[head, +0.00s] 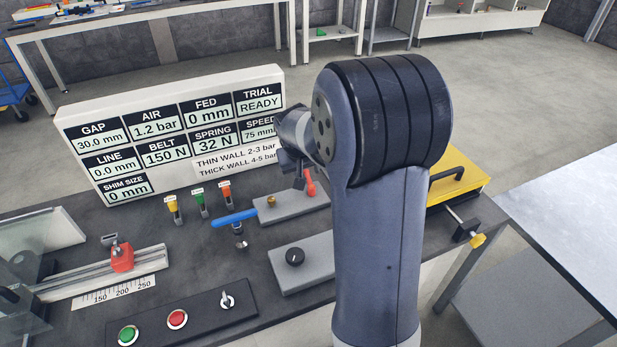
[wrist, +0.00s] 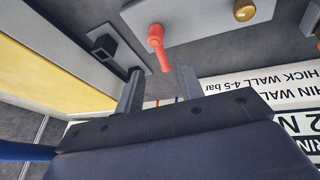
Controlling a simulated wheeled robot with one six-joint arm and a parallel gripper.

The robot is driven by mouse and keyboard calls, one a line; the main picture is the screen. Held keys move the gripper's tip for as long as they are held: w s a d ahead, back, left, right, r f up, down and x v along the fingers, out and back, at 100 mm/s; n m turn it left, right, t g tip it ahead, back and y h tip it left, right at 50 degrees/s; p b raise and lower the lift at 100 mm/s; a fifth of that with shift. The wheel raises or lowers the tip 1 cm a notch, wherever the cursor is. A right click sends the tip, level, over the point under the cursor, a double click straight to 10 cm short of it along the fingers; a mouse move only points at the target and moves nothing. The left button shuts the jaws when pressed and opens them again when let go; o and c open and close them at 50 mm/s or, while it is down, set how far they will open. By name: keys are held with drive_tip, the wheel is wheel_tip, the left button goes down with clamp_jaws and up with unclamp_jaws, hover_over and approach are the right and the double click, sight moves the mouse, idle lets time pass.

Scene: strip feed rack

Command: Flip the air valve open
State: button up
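A red lever (head: 309,184), which looks like the air valve's handle, stands on a grey plate (head: 285,207) with a brass knob (head: 271,201). In the wrist view the red lever (wrist: 157,46) points toward my gripper (wrist: 160,82). My gripper is open, with its two fingers apart and nothing seen held. The lever's end lies in line with the gap between the fingers; I cannot tell whether it touches them. In the head view my gripper (head: 296,170) is just above and left of the lever, partly hidden by my arm. The display reads AIR 1.2 bar.
A blue handle (head: 235,217) lies left of the plate. A display board (head: 172,130) stands close behind. A yellow block (head: 458,180) with a black handle is at right. A plate with a black knob (head: 295,257) and a button panel (head: 170,322) are nearer.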

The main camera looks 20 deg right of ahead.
sight(309, 182)
drive_tip(key=x, duration=0.6)
drive_tip(key=shift+w+d+f, duration=0.15)
drive_tip(key=shift+f, duration=0.2)
drive_tip(key=shift+c, duration=0.2)
clamp_jaws()
